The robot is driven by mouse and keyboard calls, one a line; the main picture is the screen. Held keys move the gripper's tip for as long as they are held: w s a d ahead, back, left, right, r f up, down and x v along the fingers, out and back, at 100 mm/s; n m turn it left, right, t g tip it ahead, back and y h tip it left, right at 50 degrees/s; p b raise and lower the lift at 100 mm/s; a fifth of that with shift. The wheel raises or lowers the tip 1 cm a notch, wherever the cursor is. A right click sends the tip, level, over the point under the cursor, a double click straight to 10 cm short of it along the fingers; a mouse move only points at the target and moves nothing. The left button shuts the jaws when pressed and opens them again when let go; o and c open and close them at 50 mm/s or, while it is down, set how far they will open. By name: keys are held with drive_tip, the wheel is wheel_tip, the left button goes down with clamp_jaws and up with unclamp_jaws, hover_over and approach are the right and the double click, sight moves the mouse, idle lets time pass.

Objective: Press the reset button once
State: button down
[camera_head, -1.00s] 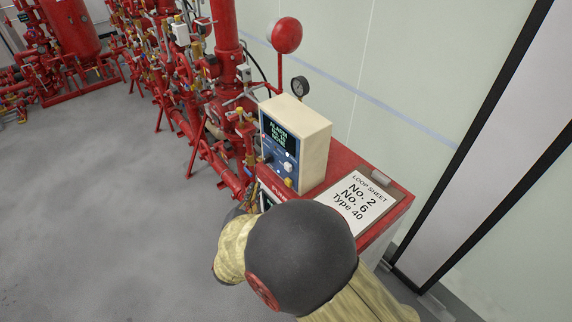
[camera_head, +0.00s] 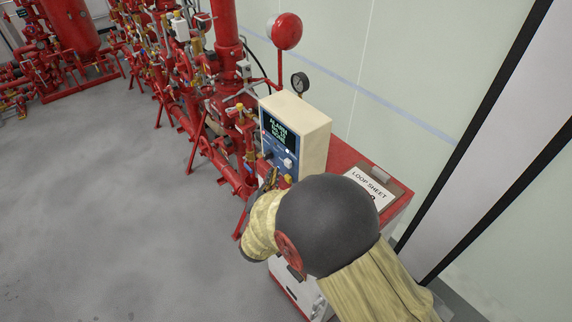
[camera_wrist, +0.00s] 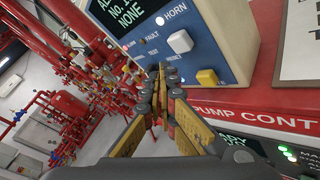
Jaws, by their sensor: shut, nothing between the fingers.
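The control box (camera_head: 308,128) has a blue front with a lit alarm display. In the wrist view, the blue panel (camera_wrist: 215,60) carries a white square button (camera_wrist: 180,41) and, below it, a yellow button (camera_wrist: 207,77). A small label that seems to read RESET lies near the fingertips; I cannot tell which button it names. My gripper (camera_wrist: 163,90) is shut and empty, its tips in front of the panel's lower left part, left of both buttons. In the head view, my gripper (camera_head: 270,178) is close to the panel front, partly hidden by my arm. Contact is unclear.
Red pipework and valves (camera_head: 205,100) crowd the left side. A gauge (camera_head: 300,82) stands behind the box. The grey floor at left is clear.

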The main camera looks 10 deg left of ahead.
drive_tip(key=shift+w+d+f, duration=0.1)
drive_tip(key=shift+w+d, duration=0.45)
drive_tip(key=shift+d, duration=0.05)
drive_tip(key=shift+w+d+b, duration=0.15)
drive_tip(key=shift+b, duration=0.4)
idle(0.7)
drive_tip(key=shift+w+d, duration=0.15)
drive_tip(key=shift+w+d+b, duration=0.55)
drive_tip(key=shift+w+b, duration=0.15)
idle(1.5)
drive_tip(key=shift+s+a, duration=0.1)
drive_tip(key=shift+s+a+b, duration=0.3)
drive_tip(key=shift+s+a, duration=0.45)
drive_tip(key=shift+s, duration=0.15)
drive_tip(key=s+a+b, duration=0.1)
drive_tip(key=s+a, duration=0.2)
drive_tip(key=shift+s+a, duration=0.1)
drive_tip(key=shift+s, duration=0.3)
